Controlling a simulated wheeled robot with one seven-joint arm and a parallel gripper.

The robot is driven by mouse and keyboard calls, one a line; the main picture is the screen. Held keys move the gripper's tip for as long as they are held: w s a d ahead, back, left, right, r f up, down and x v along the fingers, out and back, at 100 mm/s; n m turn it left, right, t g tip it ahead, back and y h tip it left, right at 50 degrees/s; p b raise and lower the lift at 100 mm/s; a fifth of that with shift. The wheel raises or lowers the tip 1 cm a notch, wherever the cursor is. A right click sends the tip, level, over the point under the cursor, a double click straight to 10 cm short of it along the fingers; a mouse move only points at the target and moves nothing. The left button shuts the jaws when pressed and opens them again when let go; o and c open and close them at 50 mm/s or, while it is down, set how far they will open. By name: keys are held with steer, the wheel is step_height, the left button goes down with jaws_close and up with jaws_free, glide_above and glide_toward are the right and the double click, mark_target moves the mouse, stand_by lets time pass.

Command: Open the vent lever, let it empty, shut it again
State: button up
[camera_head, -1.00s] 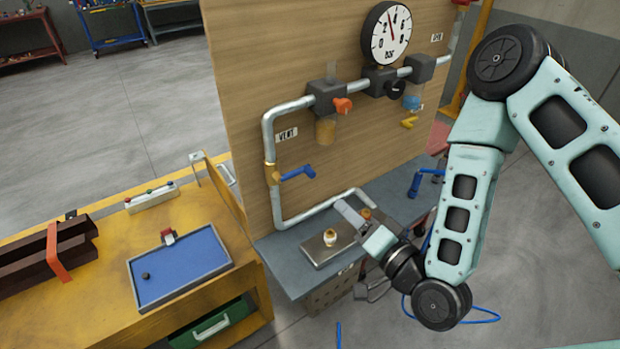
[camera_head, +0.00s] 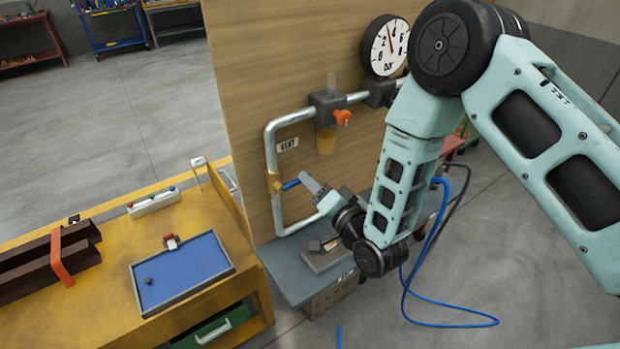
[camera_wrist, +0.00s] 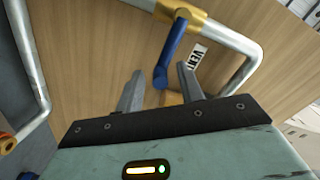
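The vent lever is a blue handle (camera_head: 291,184) on a brass valve (camera_head: 273,182) in the left upright of the silver pipe. It points out to the right, below the VENT label (camera_head: 287,144). In the wrist view the blue lever (camera_wrist: 171,55) hangs from the brass valve (camera_wrist: 183,11), with its free end near the gap between the fingertips. My gripper (camera_wrist: 160,82) is open there, its two grey fingers apart, with nothing clearly held. In the head view my gripper (camera_head: 316,187) is just right of the lever; its fingers partly overlap each other.
A pressure dial (camera_head: 386,46) sits at the panel's top. An orange knob (camera_head: 342,117) and an amber bowl (camera_head: 326,141) are right of the lever. A grey shelf (camera_head: 284,273) lies below. A yellow bench (camera_head: 105,262) with a blue tray (camera_head: 183,270) stands left.

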steer(key=shift+x, duration=0.85)
jaws_close()
steer(key=shift+f, duration=0.1)
